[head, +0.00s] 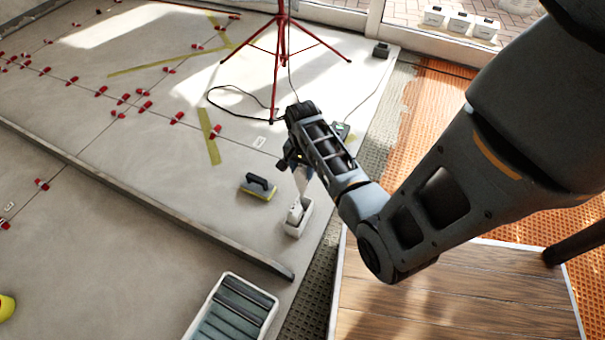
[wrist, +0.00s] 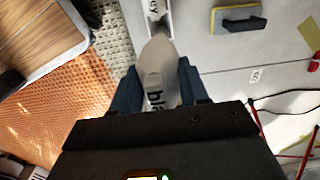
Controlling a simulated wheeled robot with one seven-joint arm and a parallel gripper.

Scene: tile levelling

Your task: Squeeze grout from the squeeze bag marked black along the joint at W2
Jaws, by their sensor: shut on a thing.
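My gripper (head: 296,162) is shut on the white squeeze bag (head: 301,180). In the wrist view my gripper's blue fingers (wrist: 158,88) stand on both sides of the bag (wrist: 154,62), with dark letters "bla" showing and the rest hidden. The bag hangs above or in a white holder (head: 298,228); I cannot tell if they touch. A second pale bag (head: 295,212) stands in the holder. A thin dark joint (head: 236,137) runs across the tiles beyond. A small white card (head: 259,142) lies beside it, also in the wrist view (wrist: 255,75); its mark is unreadable.
A yellow-based sponge float (head: 258,187) lies left of the holder. A red tripod (head: 277,65) with a black cable (head: 225,104) stands behind. Red clips (head: 177,118) sit along joints. A grey-slatted tray (head: 235,308) is in front. Open tile lies to the left.

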